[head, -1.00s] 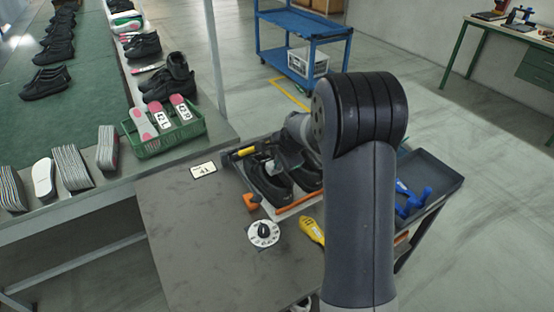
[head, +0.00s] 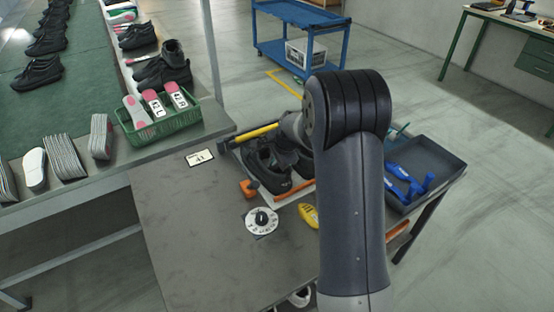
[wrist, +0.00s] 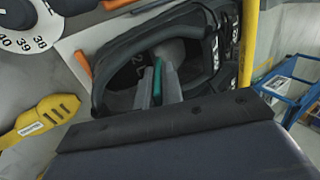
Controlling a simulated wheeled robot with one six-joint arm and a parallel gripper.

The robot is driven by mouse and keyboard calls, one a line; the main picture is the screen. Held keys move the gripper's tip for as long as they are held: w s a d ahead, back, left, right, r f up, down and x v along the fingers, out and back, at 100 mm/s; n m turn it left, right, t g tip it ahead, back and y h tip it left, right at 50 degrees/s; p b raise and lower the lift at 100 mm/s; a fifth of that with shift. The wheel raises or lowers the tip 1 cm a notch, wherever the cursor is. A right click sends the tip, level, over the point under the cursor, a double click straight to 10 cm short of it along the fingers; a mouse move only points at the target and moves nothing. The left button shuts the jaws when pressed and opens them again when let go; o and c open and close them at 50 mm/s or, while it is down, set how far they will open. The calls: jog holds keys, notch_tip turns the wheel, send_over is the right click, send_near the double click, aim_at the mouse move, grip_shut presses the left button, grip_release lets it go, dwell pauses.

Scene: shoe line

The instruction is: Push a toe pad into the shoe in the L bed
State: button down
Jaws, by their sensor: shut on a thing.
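In the wrist view a black shoe (wrist: 113,72) has its opening facing me, and my gripper (wrist: 158,76) reaches into it. The two grey fingers are closed on a thin teal piece, likely the toe pad (wrist: 158,68), of which only an edge shows. A pale round shape lies deeper in. The toe is hidden. In the head view a black shoe (head: 262,165) sits in the fixture on the table, with another beside it, partly hidden by my arm. The bed's label cannot be read.
A yellow bar (head: 257,133) runs behind the shoes and an orange clamp (head: 249,188) sits in front. A number dial (head: 261,221), yellow tool (head: 309,214) and "41" card (head: 200,158) lie on the table. A green basket (head: 158,126) stands left; a dark tray (head: 432,160) holds blue tools.

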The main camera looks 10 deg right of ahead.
aim_at(268, 161)
jog(key=shift+w+a+f, duration=0.15)
jog(key=shift+w+f, duration=0.3)
jog(key=shift+f, duration=0.1)
jog(key=shift+w+a+f+p, duration=0.1)
jog(key=shift+w+a+p, duration=0.2)
jog(key=shift+w, duration=0.55)
jog(key=shift+w+a+p, duration=0.15)
jog(key=shift+w+a, duration=0.1)
jog(key=shift+w, duration=0.55)
jog(key=c, duration=1.5)
grip_release()
jog(key=shift+s, duration=0.1)
jog(key=shift+s+d+r, duration=0.2)
jog(key=shift+s, duration=0.3)
jog(key=shift+s+d+r, duration=0.15)
jog(key=shift+s+r, duration=0.05)
jog(key=shift+s, duration=0.25)
jog(key=shift+r, duration=0.1)
